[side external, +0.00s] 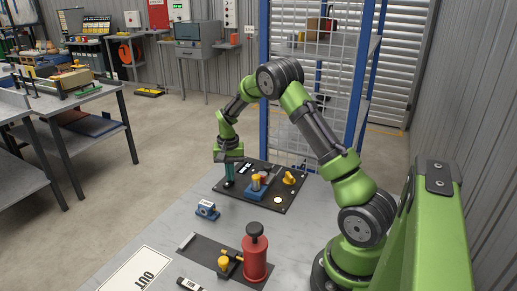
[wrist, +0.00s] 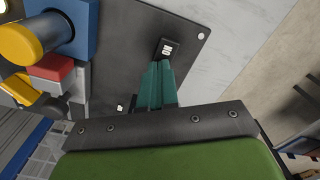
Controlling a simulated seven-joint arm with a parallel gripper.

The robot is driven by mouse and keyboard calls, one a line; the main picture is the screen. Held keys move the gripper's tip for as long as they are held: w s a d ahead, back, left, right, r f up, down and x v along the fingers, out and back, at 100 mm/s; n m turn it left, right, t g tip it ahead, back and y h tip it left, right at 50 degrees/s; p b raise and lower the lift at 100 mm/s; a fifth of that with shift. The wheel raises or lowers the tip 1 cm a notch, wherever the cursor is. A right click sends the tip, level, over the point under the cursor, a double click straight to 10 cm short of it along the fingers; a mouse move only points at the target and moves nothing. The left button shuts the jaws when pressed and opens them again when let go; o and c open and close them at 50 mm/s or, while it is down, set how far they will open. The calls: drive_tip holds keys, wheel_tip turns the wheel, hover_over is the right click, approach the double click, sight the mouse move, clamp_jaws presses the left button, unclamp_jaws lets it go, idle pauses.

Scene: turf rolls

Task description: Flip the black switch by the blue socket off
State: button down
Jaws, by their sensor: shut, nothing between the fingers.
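The black switch (wrist: 167,50) with white lettering that seems to read ON is on the dark panel (wrist: 124,45) in the wrist view. The blue socket (wrist: 76,22) with a yellow cylinder in it is to its left, and shows in the side view (side external: 255,190) too. My gripper (wrist: 159,68) has teal fingers, shut and empty, with tips right at the near edge of the switch; I cannot tell if they touch it. In the side view my gripper (side external: 228,186) points down at the panel's left edge, and the switch is not clear there.
Beside the socket are a red block (wrist: 52,68) and a yellow knob (side external: 290,177).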

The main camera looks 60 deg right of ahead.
drive_tip(key=shift+r, duration=3.45)
drive_tip(key=shift+f, duration=0.15)
drive_tip(key=shift+s+a+f, duration=0.3)
drive_tip(key=shift+s+f, duration=0.05)
drive_tip(key=shift+s, duration=0.15)
drive_tip(key=s+a+r+n+t+y, duration=0.1)
drive_tip(key=s+a+r+n+t, duration=0.2)
drive_tip(key=s+a+r, duration=0.5)
drive_tip(key=s+a+r+n+t+y, duration=0.1)
drive_tip(key=s+a+r+n+t, duration=0.3)
drive_tip(key=s+a+r, duration=0.4)
drive_tip(key=shift+s+a+r+n, duration=0.45)
drive_tip(key=shift+s+a, duration=1.05)
drive_tip(key=shift+a, duration=2.4)
drive_tip(key=shift+f, duration=0.1)
